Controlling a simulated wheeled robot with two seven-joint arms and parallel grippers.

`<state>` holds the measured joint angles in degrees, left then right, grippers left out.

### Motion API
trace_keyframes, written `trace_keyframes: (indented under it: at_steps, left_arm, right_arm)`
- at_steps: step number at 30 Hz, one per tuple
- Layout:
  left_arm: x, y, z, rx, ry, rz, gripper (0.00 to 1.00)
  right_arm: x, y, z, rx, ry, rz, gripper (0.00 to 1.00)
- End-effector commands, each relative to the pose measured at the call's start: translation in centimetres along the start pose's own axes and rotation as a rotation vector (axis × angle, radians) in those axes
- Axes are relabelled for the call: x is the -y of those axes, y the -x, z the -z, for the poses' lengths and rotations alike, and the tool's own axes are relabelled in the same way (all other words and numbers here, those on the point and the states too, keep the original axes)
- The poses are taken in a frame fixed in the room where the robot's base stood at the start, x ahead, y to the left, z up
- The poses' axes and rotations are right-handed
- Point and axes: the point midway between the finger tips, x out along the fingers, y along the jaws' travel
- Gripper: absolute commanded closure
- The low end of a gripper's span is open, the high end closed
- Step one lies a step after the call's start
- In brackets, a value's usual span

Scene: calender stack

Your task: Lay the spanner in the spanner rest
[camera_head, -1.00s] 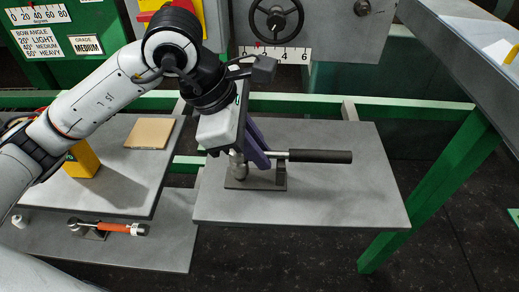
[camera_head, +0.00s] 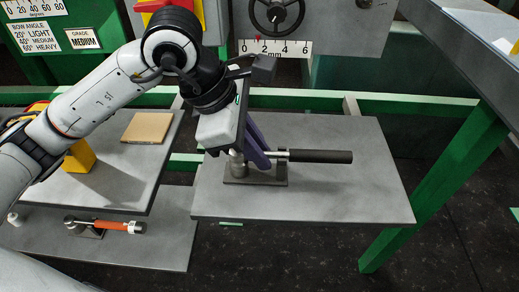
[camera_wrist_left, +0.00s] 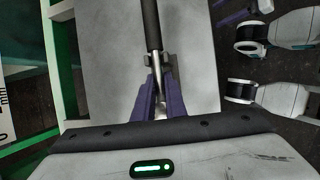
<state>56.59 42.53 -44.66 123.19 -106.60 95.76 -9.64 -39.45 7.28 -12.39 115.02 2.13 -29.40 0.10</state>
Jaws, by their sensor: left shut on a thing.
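The spanner (camera_head: 318,156) has a steel shank and a long black handle that points right. It lies level at a dark grey spanner rest (camera_head: 236,181) on the middle table. My left gripper (camera_head: 258,157), with purple fingers, reaches down from above and is shut on the steel shank. In the left wrist view the spanner (camera_wrist_left: 151,25) runs up from between the purple fingers (camera_wrist_left: 158,100), with the rest's grey uprights (camera_wrist_left: 173,65) beside the shank. The fingers hide part of the rest, so I cannot tell whether the spanner touches its bottom.
The middle table (camera_head: 330,200) is otherwise clear. A left table bears a tan pad (camera_head: 147,127) and a yellow block (camera_head: 80,157). An orange-handled tool (camera_head: 112,225) lies on a lower shelf. A green frame leg (camera_head: 440,195) stands at the right.

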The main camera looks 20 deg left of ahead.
Motion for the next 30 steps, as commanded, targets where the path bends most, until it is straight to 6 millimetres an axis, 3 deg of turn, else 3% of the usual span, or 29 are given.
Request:
trace_keyframes:
  at_steps: [10,12,15,21,27,30]
  left_arm:
    - [0.00,-0.13,0.04,0.001,0.000,-0.001,1.00]
    - [0.00,-0.13,0.04,0.001,0.000,-0.001,0.81]
    - [0.01,-0.14,0.05,0.001,0.000,-0.001,0.67]
    - [0.06,-0.21,0.11,-0.001,0.000,0.001,0.65]
    - [0.05,-0.19,0.10,-0.001,0.000,0.001,0.34]
    - [0.04,-0.18,0.09,-0.001,0.000,0.001,0.34]
  right_arm:
    - [-0.02,-0.14,-0.13,0.000,0.000,0.000,0.50]
    - [-0.02,-0.15,-0.13,0.000,0.000,0.000,0.50]
    - [-0.03,-0.15,-0.13,0.000,0.000,0.000,0.50]
    - [-0.03,-0.16,-0.13,0.000,0.000,0.000,0.50]
    - [-0.03,-0.16,-0.13,0.000,0.000,0.000,0.50]
    - [-0.03,-0.16,-0.12,0.000,0.000,0.000,0.50]
